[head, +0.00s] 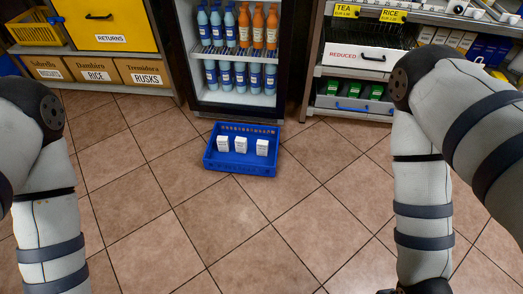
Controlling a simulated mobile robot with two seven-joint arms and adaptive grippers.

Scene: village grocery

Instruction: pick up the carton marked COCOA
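Three small white cartons stand upright in a blue crate (240,170) on the floor in front of the fridge. They are a left carton (223,144), a middle carton (241,144) and a right carton (262,147), with a wider gap before the right one. Their print is too small to read, so I cannot tell which, if any, is marked COCOA. Both my arms hang down at the sides of the picture, well short of the crate. Neither gripper shows; both are below the frame.
Behind the crate is an open-fronted fridge (194,56) with blue and orange bottles. Right is a shelf with a REDUCED drawer (365,57) and green packs (339,88). The tiled floor before the crate is clear.

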